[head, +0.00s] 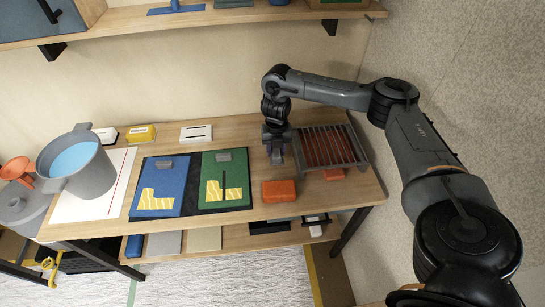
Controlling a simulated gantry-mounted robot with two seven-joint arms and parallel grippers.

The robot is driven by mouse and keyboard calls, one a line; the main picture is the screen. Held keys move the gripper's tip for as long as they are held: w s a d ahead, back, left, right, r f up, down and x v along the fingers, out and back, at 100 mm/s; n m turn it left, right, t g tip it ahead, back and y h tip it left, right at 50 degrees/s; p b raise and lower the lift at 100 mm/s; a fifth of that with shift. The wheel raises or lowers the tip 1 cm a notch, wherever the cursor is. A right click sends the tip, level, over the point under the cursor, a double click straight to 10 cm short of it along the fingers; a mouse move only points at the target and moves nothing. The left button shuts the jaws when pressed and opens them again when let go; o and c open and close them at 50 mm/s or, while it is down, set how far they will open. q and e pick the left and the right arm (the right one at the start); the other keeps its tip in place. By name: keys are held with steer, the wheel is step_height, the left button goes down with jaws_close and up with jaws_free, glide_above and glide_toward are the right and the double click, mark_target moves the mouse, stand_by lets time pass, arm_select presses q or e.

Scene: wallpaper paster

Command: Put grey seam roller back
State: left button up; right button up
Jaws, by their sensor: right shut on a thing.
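My right gripper (275,150) points down over the right part of the table, at the left edge of a dark barred rack (332,148). It is shut on a small grey thing, which I take to be the grey seam roller (279,158). The gripper hides most of it, and I cannot tell whether it touches the table. My left gripper is not in view.
An orange block (279,191) lies just below the gripper. Blue (150,182) and green (235,170) boards lie to the left. A grey bucket (90,178) with blue liquid stands at the far left. A shelf (215,18) runs above.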

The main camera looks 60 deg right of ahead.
steer(key=shift+w+d+f, duration=0.2)
steer(key=shift+w+f, duration=0.3)
steer(key=shift+w, duration=0.3)
steer(key=shift+f+b, duration=0.55)
steer(key=shift+f, duration=1.3)
steer(key=shift+f, duration=0.3)
steer(key=o, duration=1.2)
steer(key=shift+r, duration=0.1)
